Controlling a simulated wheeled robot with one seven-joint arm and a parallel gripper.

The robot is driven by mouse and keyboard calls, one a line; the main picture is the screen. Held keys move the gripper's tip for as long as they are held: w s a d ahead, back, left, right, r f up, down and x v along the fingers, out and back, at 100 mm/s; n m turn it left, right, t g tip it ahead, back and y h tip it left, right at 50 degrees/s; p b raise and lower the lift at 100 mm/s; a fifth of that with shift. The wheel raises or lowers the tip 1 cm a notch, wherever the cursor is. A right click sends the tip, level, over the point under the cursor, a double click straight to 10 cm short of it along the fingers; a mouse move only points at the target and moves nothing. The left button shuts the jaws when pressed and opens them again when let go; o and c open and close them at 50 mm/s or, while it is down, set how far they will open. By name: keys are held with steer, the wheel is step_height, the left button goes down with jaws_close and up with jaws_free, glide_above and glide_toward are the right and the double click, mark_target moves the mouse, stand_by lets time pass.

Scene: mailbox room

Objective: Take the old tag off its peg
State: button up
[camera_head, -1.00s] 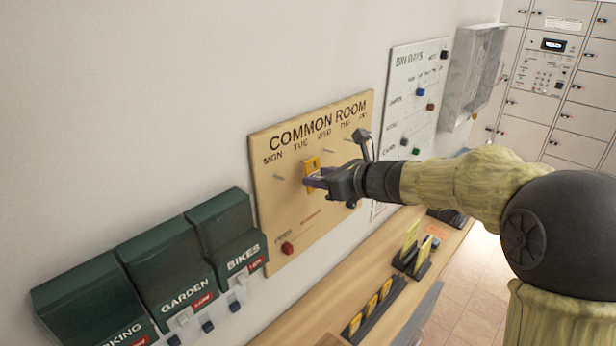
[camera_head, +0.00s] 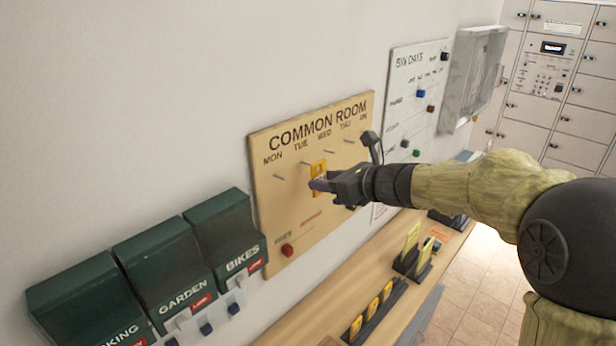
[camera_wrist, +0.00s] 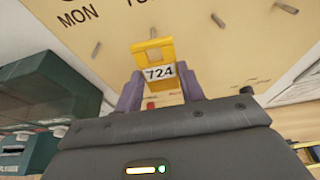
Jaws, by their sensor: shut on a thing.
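The old tag is a yellow plate with the number 724 (camera_wrist: 158,72), upright between the two purple fingers of my gripper (camera_wrist: 160,90) in the wrist view. In the head view my gripper (camera_head: 318,185) holds the tag (camera_head: 318,168) in front of the tan COMMON ROOM board (camera_head: 285,215). The peg under TUE (camera_head: 305,163) shows bare just left of the tag. In the wrist view a peg (camera_wrist: 153,32) stands just above the tag's top edge. The tag looks clear of the peg, a short way out from the board.
Other bare pegs (camera_head: 279,177) line the board, and a red block (camera_head: 287,249) sits low on it. Green boxes (camera_head: 165,265) hang at left. A wooden shelf (camera_head: 300,318) below carries racks of yellow tags (camera_head: 372,312). A whiteboard (camera_head: 410,75) is at right.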

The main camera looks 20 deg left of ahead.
steer(key=s+d+b, duration=0.2)
steer(key=d, duration=0.4)
steer(key=shift+s+b, duration=0.25)
steer(key=shift+b, duration=0.05)
stand_by(0.4)
